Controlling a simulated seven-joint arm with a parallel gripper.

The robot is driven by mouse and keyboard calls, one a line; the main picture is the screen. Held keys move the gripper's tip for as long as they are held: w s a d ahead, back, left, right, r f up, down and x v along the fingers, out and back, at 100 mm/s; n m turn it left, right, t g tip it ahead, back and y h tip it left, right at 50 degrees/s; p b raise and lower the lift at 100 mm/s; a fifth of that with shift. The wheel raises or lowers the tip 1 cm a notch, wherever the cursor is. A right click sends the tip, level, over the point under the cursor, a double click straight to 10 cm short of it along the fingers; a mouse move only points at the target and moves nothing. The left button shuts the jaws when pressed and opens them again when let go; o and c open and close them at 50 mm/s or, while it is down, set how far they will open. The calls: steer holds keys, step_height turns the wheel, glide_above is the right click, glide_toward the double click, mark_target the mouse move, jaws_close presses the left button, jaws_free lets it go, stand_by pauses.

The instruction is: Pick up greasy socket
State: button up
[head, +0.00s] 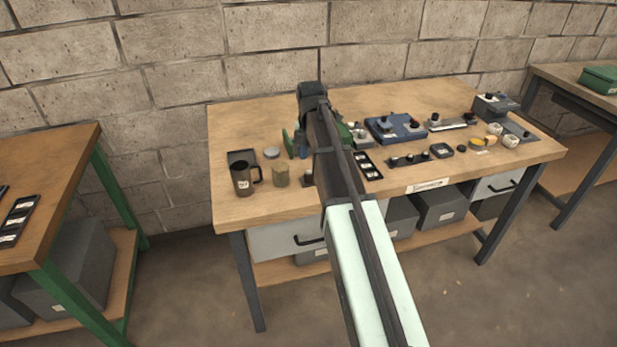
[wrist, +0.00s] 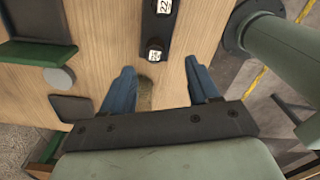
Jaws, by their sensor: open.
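No socket can be told as greasy. A dark rail holds sockets with white marked faces, one reading 22 (wrist: 164,7) and another (wrist: 155,52) at its near end, in the wrist view. My gripper (wrist: 163,78) is open, its two blue fingers apart and pointing down over the bench. A brownish, round-looking item (wrist: 146,82) shows partly between the fingers, its lower part hidden by the gripper body. In the head view the arm hides much of the gripper and the area below it. A black rail of white-faced sockets (head: 367,165) lies right of the arm.
A blue device (head: 395,128) and several small parts crowd the right. Bare wood lies at the back left.

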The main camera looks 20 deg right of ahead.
mark_target(309, 172)
steer(key=shift+w+a+f, duration=0.1)
steer(key=shift+w+f, duration=0.1)
steer(key=shift+f, duration=1.6)
steer(key=shift+w+a+f, duration=0.1)
steer(key=shift+w+f, duration=0.05)
steer(key=shift+f, duration=1.6)
jaws_close()
